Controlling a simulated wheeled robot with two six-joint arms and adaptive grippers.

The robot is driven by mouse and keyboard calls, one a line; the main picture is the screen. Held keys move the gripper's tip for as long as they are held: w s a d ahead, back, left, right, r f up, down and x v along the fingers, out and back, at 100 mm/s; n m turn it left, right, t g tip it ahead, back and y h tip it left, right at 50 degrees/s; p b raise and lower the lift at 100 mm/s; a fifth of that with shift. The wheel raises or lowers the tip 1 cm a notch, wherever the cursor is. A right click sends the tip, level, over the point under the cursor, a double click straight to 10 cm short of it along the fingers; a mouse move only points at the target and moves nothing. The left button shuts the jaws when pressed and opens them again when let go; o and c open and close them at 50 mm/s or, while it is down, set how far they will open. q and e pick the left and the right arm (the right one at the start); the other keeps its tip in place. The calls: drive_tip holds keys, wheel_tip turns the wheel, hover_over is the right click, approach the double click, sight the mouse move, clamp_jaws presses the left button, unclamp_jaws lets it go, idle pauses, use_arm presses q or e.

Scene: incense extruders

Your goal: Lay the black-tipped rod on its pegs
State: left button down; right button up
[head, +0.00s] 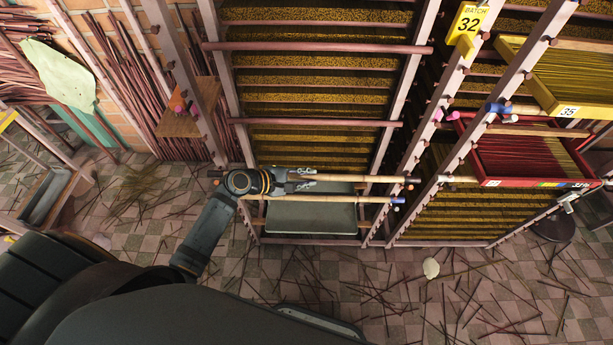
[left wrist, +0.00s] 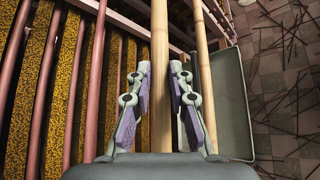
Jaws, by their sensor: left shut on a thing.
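My left gripper (head: 303,181) is shut around a pale bamboo rod (head: 345,178), level across the front of the rack. The rod's right end (head: 411,180) looks dark, by the right upright; a dark end also shows left of my gripper. In the left wrist view the rod (left wrist: 160,60) runs between the two fingers (left wrist: 158,95). A second bamboo rod (head: 340,199) with a blue tip (head: 398,201) lies just below and parallel; it shows right of the fingers in the wrist view (left wrist: 204,80). Whether the held rod touches any pegs (head: 369,188) cannot be told. My right gripper is not in view.
Pink-brown uprights (head: 228,100) and crossbars (head: 315,122) frame yellow-brown incense shelves. A grey tray (head: 310,217) lies low behind the rods. A red tray (head: 480,155) and a yellow tray (head: 545,90) stand right. Loose sticks litter the tiled floor.

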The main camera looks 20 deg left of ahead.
use_arm(q)
drive_tip(key=c, duration=1.1)
unclamp_jaws()
drive_tip(key=shift+c, duration=0.2)
drive_tip(key=shift+o, duration=0.4)
drive_tip(key=shift+o, duration=1.2)
drive_tip(key=s+d+p, duration=0.2)
drive_tip(key=s+p, duration=0.2)
drive_tip(key=s, duration=0.5)
drive_tip(key=shift+s+d+p, duration=0.3)
drive_tip(key=shift+d+p, duration=0.1)
